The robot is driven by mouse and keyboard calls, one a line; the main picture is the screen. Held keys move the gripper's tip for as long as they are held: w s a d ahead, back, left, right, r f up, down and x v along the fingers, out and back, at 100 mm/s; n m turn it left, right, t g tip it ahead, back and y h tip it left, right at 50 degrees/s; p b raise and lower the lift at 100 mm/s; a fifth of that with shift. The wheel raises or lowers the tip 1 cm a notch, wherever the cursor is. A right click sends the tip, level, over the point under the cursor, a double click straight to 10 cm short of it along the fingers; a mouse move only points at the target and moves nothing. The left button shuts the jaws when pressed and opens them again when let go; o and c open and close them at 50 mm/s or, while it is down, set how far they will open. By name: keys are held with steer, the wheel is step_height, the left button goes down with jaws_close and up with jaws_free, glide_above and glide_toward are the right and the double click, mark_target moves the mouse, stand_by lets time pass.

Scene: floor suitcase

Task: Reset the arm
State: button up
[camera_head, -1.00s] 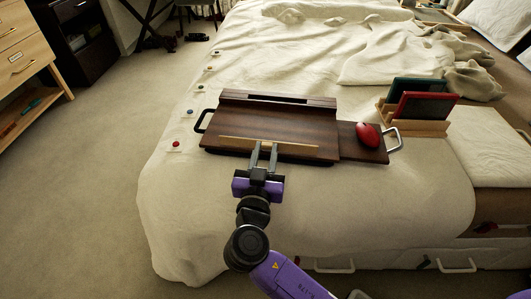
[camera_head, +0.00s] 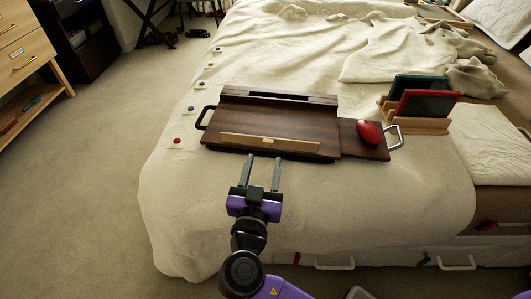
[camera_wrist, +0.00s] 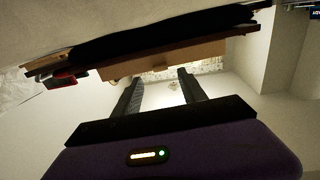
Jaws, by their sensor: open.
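My gripper (camera_head: 262,173) is in the head view, just in front of the near edge of the dark wooden lap desk (camera_head: 310,125) on the bed. Its two grey fingers are parallel, apart and empty, and appear clear of the desk. In the wrist view, my gripper (camera_wrist: 158,90) also shows spread fingers with nothing between them. The desk's light wooden strip (camera_wrist: 165,58) shows beyond the fingertips there, and the desk's dark body (camera_wrist: 150,38) is above it.
A red mouse (camera_head: 369,132) sits on the desk's right extension. Red and green tablets (camera_head: 425,103) stand in a wooden holder (camera_head: 413,124) to the right. Small coloured buttons (camera_head: 177,140) line the bed's left side. The bedspread (camera_head: 360,205) in front of the desk is clear.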

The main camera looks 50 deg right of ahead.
steer(key=shift+v, duration=1.1)
